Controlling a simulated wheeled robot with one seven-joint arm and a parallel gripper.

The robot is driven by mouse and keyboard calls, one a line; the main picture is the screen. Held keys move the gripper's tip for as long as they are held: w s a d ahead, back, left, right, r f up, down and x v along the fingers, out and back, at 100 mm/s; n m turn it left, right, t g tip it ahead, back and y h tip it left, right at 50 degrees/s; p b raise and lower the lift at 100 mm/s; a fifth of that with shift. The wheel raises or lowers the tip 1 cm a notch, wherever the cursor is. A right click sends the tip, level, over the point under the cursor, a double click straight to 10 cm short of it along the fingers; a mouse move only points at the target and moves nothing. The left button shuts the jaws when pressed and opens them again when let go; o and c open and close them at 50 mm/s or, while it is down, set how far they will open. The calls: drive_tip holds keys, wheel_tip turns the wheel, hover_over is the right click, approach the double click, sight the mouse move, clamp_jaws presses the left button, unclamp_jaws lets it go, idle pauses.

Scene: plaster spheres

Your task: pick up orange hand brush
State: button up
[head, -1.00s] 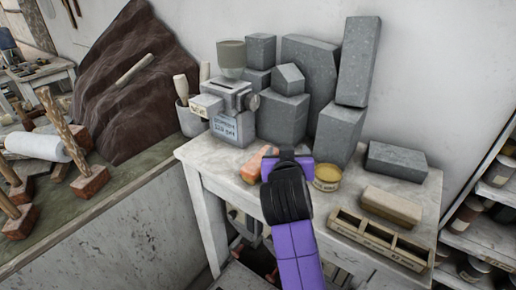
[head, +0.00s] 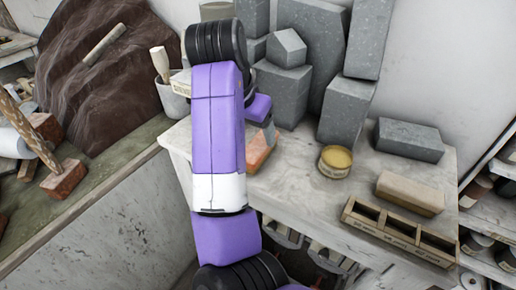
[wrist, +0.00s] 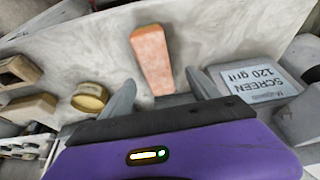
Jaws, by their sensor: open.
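The orange hand brush (wrist: 153,58) shows in the wrist view as a speckled orange, tapered block lying on the pale worktop (wrist: 220,28). My gripper (wrist: 160,92) is open, with one grey finger on each side of the brush's near end in the picture. Nothing is held, and I cannot tell the height of the fingers above the worktop.
A box labelled SCREEN 120 grit (wrist: 255,84) stands to the right of the brush in the wrist view. A yellow-topped tin (head: 335,161), a tan block (head: 410,193), a slotted wooden rack (head: 398,232) and several grey stone blocks (head: 408,140) share the worktop.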

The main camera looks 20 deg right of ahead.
sight(259, 143)
drive_tip(key=shift+s+p+x, duration=0.2)
drive_tip(key=shift+p+x, duration=0.35)
drive_tip(key=shift+x, duration=2.2)
drive_tip(key=shift+d, duration=0.15)
clamp_jaws()
drive_tip(key=shift+r, duration=0.1)
wheel_tip(259, 143, up, 20)
drive_tip(key=c, duration=0.9)
unclamp_jaws()
drive_tip(key=c, duration=0.4)
